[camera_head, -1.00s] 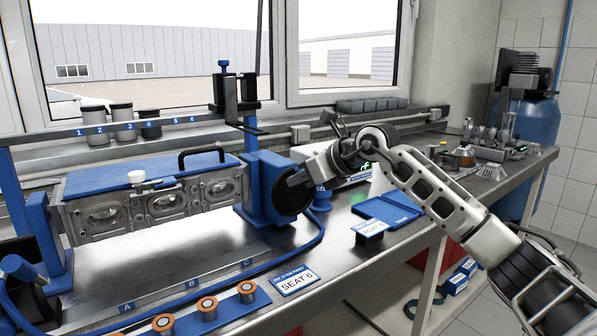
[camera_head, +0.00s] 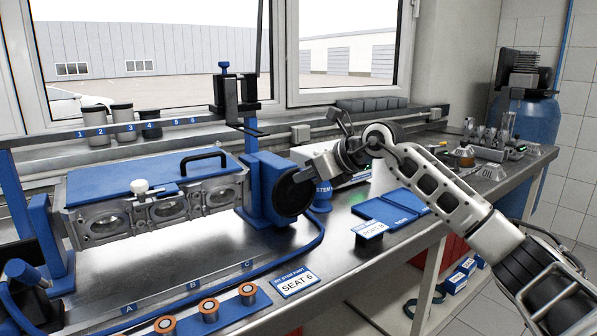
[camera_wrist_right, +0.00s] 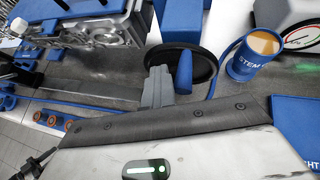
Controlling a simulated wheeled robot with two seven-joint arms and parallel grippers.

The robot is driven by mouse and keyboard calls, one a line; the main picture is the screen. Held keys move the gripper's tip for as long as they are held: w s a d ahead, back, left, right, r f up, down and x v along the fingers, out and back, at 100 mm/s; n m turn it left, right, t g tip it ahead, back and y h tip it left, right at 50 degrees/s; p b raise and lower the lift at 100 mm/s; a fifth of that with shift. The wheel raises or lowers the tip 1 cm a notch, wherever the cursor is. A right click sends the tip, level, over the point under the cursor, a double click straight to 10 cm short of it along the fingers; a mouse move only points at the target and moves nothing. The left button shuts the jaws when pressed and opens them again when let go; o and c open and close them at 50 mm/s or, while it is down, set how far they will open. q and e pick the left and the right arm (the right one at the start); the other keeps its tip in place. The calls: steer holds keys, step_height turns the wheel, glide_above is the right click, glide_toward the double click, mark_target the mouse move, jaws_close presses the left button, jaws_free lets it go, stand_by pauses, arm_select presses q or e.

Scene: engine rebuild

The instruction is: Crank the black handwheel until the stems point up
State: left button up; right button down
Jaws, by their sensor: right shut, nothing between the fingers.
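The black handwheel (camera_head: 289,199) is on the right blue post of the engine stand. In the right wrist view the handwheel (camera_wrist_right: 205,62) has a blue crank handle (camera_wrist_right: 185,72) on its face. My right gripper (camera_head: 302,177) is at the handwheel. In the wrist view its grey fingers (camera_wrist_right: 157,88) are shut and empty, close beside the blue handle; I cannot tell whether they touch it. The cylinder head (camera_head: 160,208), with a blue cover (camera_head: 120,178), hangs between the blue posts, round ports facing me. I cannot make out the stems.
A blue strip with several copper-coloured rings (camera_head: 208,305) and a SEAT 6 sign (camera_head: 296,284) lie in front. A blue STEM cup (camera_head: 322,196), a PORT block (camera_head: 369,238) and blue trays (camera_head: 385,211) stand right of the wheel. A blue hose (camera_head: 318,236) crosses the bench.

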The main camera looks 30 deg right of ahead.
steer(key=shift+d, duration=0.1)
steer(key=shift+d+r, duration=0.1)
steer(key=shift+d, duration=0.55)
steer(key=shift+d+p, duration=0.3)
steer(key=shift+d, duration=0.1)
